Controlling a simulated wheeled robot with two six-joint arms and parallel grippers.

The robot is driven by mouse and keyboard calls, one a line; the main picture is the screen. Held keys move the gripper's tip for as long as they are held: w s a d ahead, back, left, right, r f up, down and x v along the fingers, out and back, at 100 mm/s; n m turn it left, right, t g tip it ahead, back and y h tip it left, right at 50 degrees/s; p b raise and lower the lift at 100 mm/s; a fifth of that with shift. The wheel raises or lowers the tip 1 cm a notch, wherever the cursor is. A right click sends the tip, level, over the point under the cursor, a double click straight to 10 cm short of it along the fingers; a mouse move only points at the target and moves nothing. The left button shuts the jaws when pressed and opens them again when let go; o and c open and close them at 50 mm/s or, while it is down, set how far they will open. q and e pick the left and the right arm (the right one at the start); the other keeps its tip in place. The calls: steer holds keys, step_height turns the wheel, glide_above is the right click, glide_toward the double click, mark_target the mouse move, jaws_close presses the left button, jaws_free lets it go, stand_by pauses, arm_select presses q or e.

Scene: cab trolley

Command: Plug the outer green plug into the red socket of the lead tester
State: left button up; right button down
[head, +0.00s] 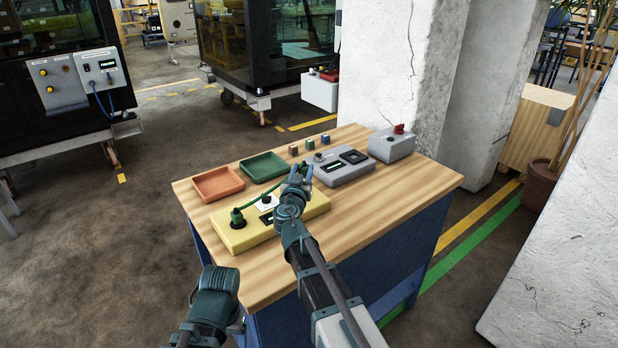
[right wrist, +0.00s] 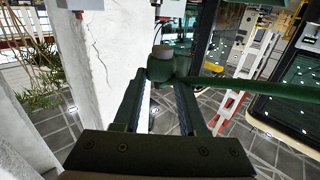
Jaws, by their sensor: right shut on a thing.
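My right gripper (head: 297,180) is shut on a green plug (right wrist: 168,66), which shows between the fingertips in the right wrist view with a pale tip. The gripper is over the table, just beyond the right part of a yellow box (head: 300,215). A green cord (head: 262,199) runs left from the gripper to a dark green plug (head: 238,217) standing on the yellow box. The box also has a white fitting and a dark display, partly behind my arm. A grey box (head: 338,172) with displays lies behind the gripper. I cannot make out a red socket. My left gripper's jaws do not show.
The wooden table (head: 405,195) also bears an orange-brown tray (head: 218,196), a green tray (head: 263,179), small coloured blocks (head: 309,144) and a grey box with a red knob (head: 392,147). A white pillar (head: 395,70) stands close behind. The table's right part is clear.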

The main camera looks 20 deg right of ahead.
steer(key=shift+w, duration=0.1)
steer(key=shift+f, duration=0.1)
steer(key=shift+f+b, duration=2.3)
steer(key=shift+b, duration=0.2)
steer(key=shift+f, duration=0.15)
stand_by(0.4)
